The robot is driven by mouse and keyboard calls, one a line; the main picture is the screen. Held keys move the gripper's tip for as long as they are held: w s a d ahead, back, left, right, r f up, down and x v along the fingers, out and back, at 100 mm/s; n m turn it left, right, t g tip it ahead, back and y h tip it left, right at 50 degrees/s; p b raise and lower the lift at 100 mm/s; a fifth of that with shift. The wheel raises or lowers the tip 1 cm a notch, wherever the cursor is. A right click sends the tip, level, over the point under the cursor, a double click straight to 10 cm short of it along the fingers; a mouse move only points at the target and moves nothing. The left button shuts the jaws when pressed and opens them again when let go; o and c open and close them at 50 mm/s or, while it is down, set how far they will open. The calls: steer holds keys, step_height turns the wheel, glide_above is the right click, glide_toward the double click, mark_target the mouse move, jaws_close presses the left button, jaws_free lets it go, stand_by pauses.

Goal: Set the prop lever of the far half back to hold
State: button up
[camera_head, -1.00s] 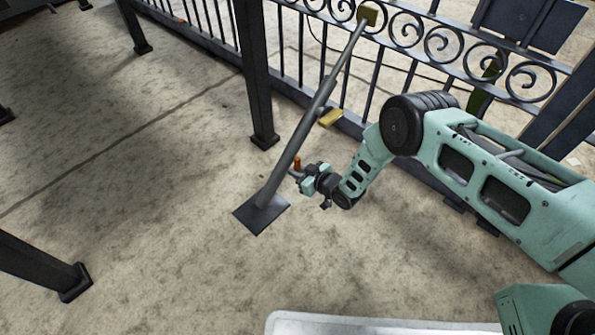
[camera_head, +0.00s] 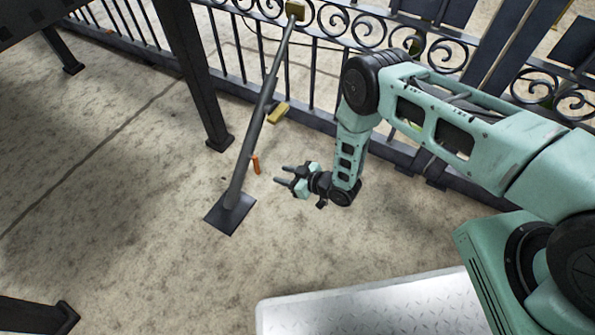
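A grey prop (camera_head: 262,110) slants from a yellow bracket (camera_head: 295,10) on the scroll gate (camera_head: 330,20) down to a dark square foot plate (camera_head: 230,213) on the floor. A small orange lever (camera_head: 256,165) sits at the right side of the prop's lower part, close to upright in the picture. My gripper (camera_head: 280,175) is just right of the lever, its two fingers apart and pointing left. It looks empty, with a small gap between fingertips and lever. Which setting the lever is in cannot be read from here.
A yellow block (camera_head: 278,112) shows beside the prop near the gate's bottom rail. A dark post (camera_head: 192,70) stands left of the prop. A metal tread plate (camera_head: 370,308) lies at the front. The concrete floor around the foot plate is clear.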

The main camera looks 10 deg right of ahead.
steer(key=p+v, duration=0.1)
steer(key=v, duration=0.4)
stand_by(0.4)
